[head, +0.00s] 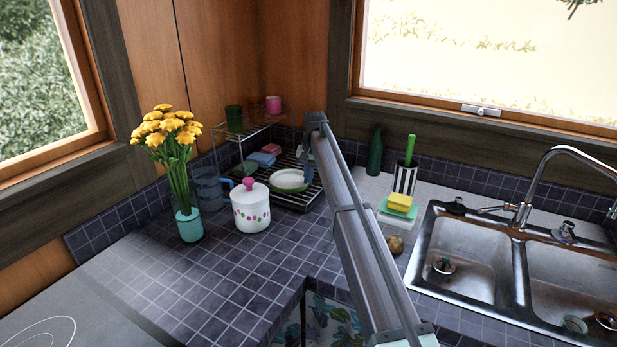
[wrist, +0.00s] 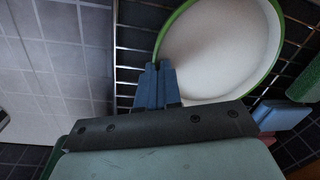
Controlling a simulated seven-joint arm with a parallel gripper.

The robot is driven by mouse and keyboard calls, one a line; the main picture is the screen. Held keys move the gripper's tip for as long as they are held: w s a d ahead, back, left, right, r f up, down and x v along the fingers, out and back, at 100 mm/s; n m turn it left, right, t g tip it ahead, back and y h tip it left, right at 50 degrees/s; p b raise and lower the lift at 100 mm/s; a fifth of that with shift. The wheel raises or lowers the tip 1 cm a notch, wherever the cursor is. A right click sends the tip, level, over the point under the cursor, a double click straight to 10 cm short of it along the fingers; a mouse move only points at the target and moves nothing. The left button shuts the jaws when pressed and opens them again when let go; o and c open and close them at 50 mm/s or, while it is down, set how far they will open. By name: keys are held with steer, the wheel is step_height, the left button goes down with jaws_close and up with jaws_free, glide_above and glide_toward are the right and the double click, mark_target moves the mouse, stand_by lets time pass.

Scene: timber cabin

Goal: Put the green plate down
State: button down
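The green plate (head: 289,181) is white inside with a green rim. In the head view it is at the dish rack (head: 297,203) in the corner, low over or on its wires; I cannot tell if it touches them. In the wrist view the plate (wrist: 222,50) fills the upper right. My gripper (wrist: 158,72) has its blue fingers close together at the plate's rim, seemingly pinching it. In the head view my gripper (head: 309,172) is at the plate's right side, partly hidden by my arm.
Folded pink and blue items (head: 265,155) lie left of the plate on the rack. Cups, one green (head: 234,119) and one pink (head: 273,105), stand on its upper shelf. A lidded white pot (head: 250,208) stands in front. A green bottle (head: 375,152) is to the right.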

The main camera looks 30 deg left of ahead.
steer(key=c, duration=1.2)
jaws_free()
steer(key=shift+r, duration=0.1)
steer(key=r, duration=0.8)
steer(key=d+r, duration=0.1)
steer(key=r, duration=0.3)
steer(key=shift+w, duration=0.25)
steer(key=shift+d+f, duration=0.1)
